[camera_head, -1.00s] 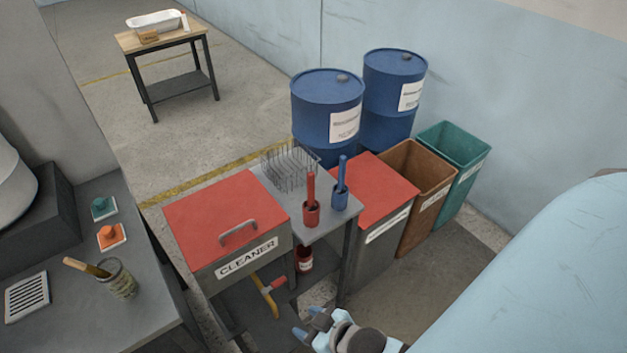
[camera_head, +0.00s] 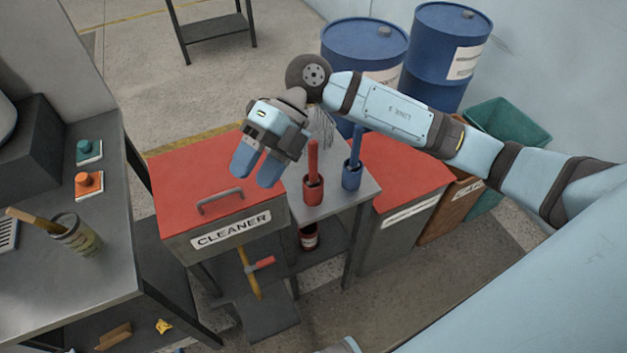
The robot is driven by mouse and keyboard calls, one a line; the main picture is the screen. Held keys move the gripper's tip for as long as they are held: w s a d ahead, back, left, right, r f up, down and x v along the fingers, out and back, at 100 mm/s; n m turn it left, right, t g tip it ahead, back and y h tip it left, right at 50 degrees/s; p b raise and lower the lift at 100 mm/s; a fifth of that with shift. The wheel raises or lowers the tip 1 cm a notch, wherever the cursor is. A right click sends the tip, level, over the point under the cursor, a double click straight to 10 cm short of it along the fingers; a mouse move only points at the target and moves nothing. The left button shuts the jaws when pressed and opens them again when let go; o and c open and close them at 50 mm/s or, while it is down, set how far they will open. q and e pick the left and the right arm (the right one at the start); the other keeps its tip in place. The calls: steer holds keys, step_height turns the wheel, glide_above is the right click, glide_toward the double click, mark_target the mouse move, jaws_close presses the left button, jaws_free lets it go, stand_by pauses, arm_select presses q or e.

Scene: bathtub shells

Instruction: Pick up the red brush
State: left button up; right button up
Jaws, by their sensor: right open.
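The red brush (camera_head: 313,157) stands upright in a red cup (camera_head: 313,191) on a small grey table (camera_head: 334,206). My right gripper (camera_head: 256,173) is open and empty, with its blue fingers pointing down. In the picture it sits left of the red brush and in front of the red lid of the cleaner bin. It appears apart from the brush. The brush's lower end is hidden in the cup. My left gripper is not in view.
A blue brush (camera_head: 355,146) stands in a blue cup just right of the red one. A wire rack (camera_head: 322,128) behind is partly hidden by my arm. The cleaner bin (camera_head: 180,180) is left, another red-lidded bin (camera_head: 412,185) right. Blue drums (camera_head: 447,45) stand behind.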

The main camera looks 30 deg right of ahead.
steer(key=w+d+t+h+b, duration=0.1)
steer(key=w+d+t+h, duration=0.25)
steer(key=d+h, duration=0.35)
steer(key=r+m+h+b, duration=0.1)
steer(key=r+m+h, duration=0.1)
steer(key=m+h, duration=0.1)
glide_above(316, 143)
steer(key=shift+t, duration=0.55)
step_height(316, 143, down, 8)
steer(key=shift+f, duration=0.25)
step_height(316, 143, down, 5)
steer(key=shift+w+a+f+p, duration=0.1)
steer(key=shift+w+a+p, duration=0.05)
steer(key=shift+p, duration=0.2)
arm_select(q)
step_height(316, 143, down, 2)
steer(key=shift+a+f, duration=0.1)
arm_select(e)
jaws_close()
